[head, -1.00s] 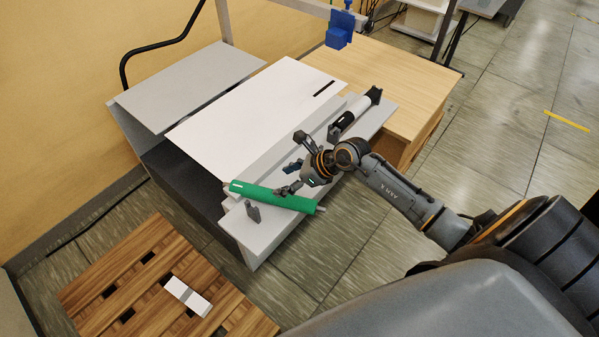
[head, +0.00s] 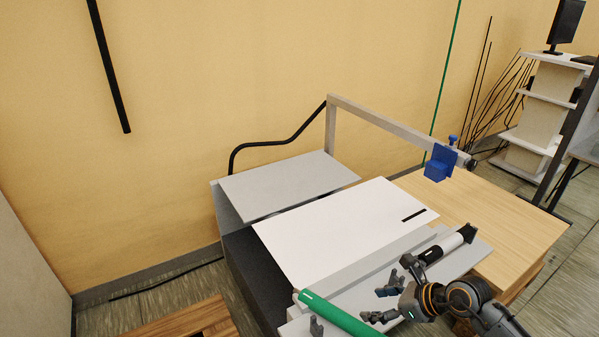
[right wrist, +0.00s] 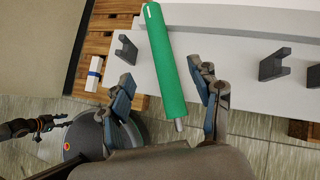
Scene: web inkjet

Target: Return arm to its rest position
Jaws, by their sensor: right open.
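My right gripper (head: 380,304) is open and empty at the front ledge of the machine in the head view. A green roller (head: 338,313) lies slanted at that ledge, its near end cut off by the picture's bottom edge. In the right wrist view, the green roller (right wrist: 172,62) shows between the spread fingers of my right gripper (right wrist: 165,88), with a gap on each side. My left gripper is outside the head view. A dark arm end, seemingly my left gripper (right wrist: 48,122), shows small at the left of the wrist view; its fingers are unclear.
The machine has a white panel (head: 340,235) and a grey panel (head: 285,185). A black-and-white roller (head: 445,247) lies beside my right wrist. A blue block (head: 438,168) hangs from a metal frame. A wooden pallet (head: 190,320) stands at lower left, with a white box (right wrist: 94,73) on it.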

